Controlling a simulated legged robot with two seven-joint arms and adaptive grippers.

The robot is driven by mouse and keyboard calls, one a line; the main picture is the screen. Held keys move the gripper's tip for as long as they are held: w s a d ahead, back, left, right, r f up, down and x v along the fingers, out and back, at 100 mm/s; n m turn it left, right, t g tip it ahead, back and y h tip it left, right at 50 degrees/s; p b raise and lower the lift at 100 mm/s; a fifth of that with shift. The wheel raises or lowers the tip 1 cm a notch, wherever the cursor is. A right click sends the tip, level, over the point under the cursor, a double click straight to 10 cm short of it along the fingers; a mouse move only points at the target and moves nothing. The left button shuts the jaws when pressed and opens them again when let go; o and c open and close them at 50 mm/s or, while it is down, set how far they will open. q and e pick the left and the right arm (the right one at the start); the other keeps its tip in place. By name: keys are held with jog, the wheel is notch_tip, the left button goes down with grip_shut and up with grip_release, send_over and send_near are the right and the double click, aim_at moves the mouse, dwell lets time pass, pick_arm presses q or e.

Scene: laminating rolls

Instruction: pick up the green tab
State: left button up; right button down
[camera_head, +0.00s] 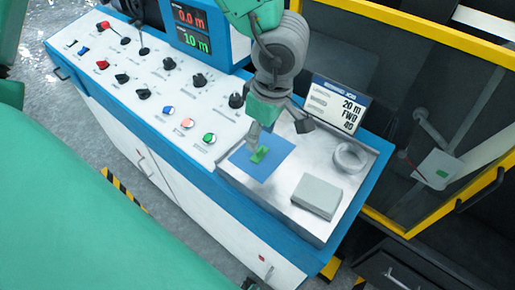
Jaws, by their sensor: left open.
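The green tab (261,155) is small and lies on a blue square sheet (276,164) on the metal tray at the right end of the console. My left gripper (279,132) reaches down from the top over the tray, with its fingers spread apart. One finger is close above the tab, at its upper left, and the other is off to the right past the sheet. I cannot tell whether the nearer finger touches the tab. Nothing shows between the fingers. My right gripper is not in view.
On the metal tray (238,186) are a grey block (316,196) and a ring-shaped roll (349,157). A job sign (338,105) stands behind. Knobs and buttons cover the white panel (150,97) at left. A yellow-framed machine (395,222) is at right.

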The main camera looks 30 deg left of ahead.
aim_at(260, 149)
pick_arm(q)
jog(key=f, duration=0.1)
jog(key=d+f, duration=0.1)
jog(key=f, duration=0.1)
jog(key=shift+s+d+f+b, duration=0.15)
jog(key=shift+s+f+b, duration=0.05)
jog(key=shift+f+b, duration=0.1)
jog(key=shift+f, duration=0.2)
jog(key=shift+w+a+f, duration=0.1)
jog(key=shift+a, duration=0.5)
jog(key=shift+a+f, duration=0.1)
jog(key=shift+a, duration=0.35)
jog(key=c, duration=0.4)
jog(key=shift+d, duration=0.5)
jog(key=c, duration=0.4)
jog(key=shift+o, duration=0.2)
jog(key=shift+d, duration=0.25)
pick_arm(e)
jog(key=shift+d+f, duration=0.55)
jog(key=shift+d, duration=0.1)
